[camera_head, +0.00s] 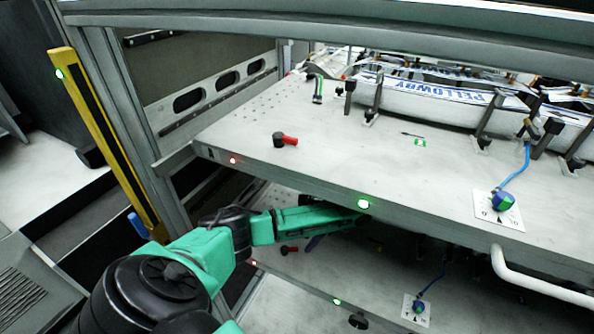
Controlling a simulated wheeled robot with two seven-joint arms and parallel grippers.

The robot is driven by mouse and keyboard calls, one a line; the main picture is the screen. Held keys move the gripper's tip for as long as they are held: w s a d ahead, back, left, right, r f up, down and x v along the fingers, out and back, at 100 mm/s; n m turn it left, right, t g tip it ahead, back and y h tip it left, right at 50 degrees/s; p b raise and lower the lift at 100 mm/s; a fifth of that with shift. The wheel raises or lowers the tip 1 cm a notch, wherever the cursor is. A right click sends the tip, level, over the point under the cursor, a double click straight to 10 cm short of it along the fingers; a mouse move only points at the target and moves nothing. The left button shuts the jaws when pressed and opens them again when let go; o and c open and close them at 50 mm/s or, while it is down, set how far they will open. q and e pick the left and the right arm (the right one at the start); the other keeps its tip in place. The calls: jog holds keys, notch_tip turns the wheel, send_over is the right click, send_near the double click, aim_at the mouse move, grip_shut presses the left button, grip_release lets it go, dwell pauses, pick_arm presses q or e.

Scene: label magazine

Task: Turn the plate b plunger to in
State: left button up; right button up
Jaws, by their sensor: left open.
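Two plates lie one above the other, an upper plate (330,165) and a lower plate (310,274). I cannot read which one is plate b. A red-handled plunger with a dark knob (286,140) sits near the upper plate's left front edge. A second, smaller red-handled plunger (289,249) sits on the lower plate, just below my left arm. My left gripper (352,219) is open, at the end of the green arm, in the gap beneath the upper plate's front edge. Its fingertips are dark and partly hidden there, apart from both red handles. My right gripper is out of view.
A blue-green knob on a white dial card (499,208) sits at the upper plate's right, and a similar one (418,308) on the lower plate. Dark clamps (377,98) hold white lettered parts at the back. A yellow post (105,140) stands left. A white handle (540,283) juts out right.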

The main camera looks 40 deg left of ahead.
aim_at(294, 248)
pick_arm(q)
jog(key=shift+s+a+r+p, duration=0.2)
jog(key=shift+s+a+p, duration=0.3)
jog(key=shift+s+a, duration=0.35)
jog(key=x, duration=0.3)
jog(key=shift+a, duration=0.1)
jog(key=shift+f, duration=0.3)
jog(key=shift+a, duration=0.1)
grip_shut()
jog(key=shift+r, duration=0.15)
jog(key=m+p, duration=0.1)
jog(key=p, duration=0.1)
jog(key=s+m+t+p, duration=0.1)
jog(key=m+p, duration=0.1)
jog(key=d+m+y+p, duration=0.1)
jog(key=m+p, duration=0.1)
jog(key=shift+s+r+t, duration=0.2)
jog(key=shift+s+t, duration=0.05)
jog(key=shift+t, duration=0.05)
jog(key=shift+f+m, duration=0.2)
jog(key=shift+m, duration=0.1)
jog(key=shift+f, duration=0.15)
grip_release()
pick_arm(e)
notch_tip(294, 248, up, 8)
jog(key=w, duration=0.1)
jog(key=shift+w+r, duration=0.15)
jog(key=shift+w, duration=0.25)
